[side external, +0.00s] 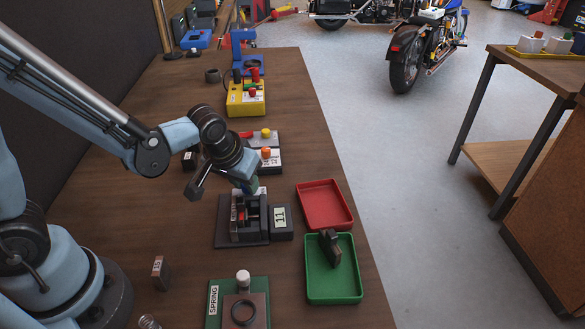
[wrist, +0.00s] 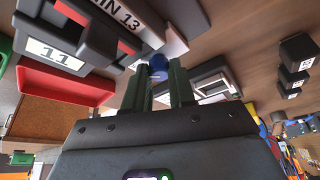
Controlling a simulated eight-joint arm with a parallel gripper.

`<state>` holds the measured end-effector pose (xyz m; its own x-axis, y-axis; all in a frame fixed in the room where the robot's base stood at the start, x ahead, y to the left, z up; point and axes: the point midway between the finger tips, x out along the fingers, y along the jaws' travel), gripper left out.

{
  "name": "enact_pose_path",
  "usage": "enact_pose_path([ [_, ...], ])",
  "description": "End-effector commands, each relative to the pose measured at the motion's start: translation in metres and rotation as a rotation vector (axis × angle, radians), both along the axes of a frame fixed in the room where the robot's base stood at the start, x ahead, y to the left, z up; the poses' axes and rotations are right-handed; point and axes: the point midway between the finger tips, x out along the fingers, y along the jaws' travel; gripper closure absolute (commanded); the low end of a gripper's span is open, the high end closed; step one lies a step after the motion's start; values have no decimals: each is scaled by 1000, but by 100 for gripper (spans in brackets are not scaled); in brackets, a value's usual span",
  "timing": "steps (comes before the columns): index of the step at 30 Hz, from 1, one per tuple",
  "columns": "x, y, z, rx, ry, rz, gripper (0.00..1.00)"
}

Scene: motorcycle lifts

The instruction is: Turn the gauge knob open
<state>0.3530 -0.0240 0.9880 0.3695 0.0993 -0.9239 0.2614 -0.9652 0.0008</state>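The gauge is a dark fixture (side external: 247,228) with red parts inside and a display (side external: 281,216) reading 11. The display also shows at upper left in the wrist view (wrist: 55,52), beside a label (wrist: 125,14) partly reading "IN 13". A round blue knob (wrist: 152,64) shows at the gauge's end in the wrist view. My gripper (wrist: 161,68) points at it, with its dark green fingers apart and the knob seen in and beyond the gap. I cannot tell whether a finger touches it. In the side view my gripper (side external: 250,186) is low at the gauge's far end and hides the knob.
A red tray (side external: 343,183) and a green tray (side external: 311,298) with a dark part (side external: 329,248) lie right of the gauge. A green SPRING fixture (side external: 261,296) is nearer. A grey block with coloured buttons (side external: 274,140) and a yellow box (side external: 246,107) stand beyond.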

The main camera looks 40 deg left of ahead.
Motion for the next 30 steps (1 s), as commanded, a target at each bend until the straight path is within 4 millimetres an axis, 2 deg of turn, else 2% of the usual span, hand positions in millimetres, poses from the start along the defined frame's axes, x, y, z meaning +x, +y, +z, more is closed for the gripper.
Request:
enact_pose_path([
  [8, 0, 0, 0, 2, 1, 13, 100],
  [14, 0, -1, 0, 3, 1, 88, 100],
  [30, 2, -3, 0, 3, 0, 515, 100],
])
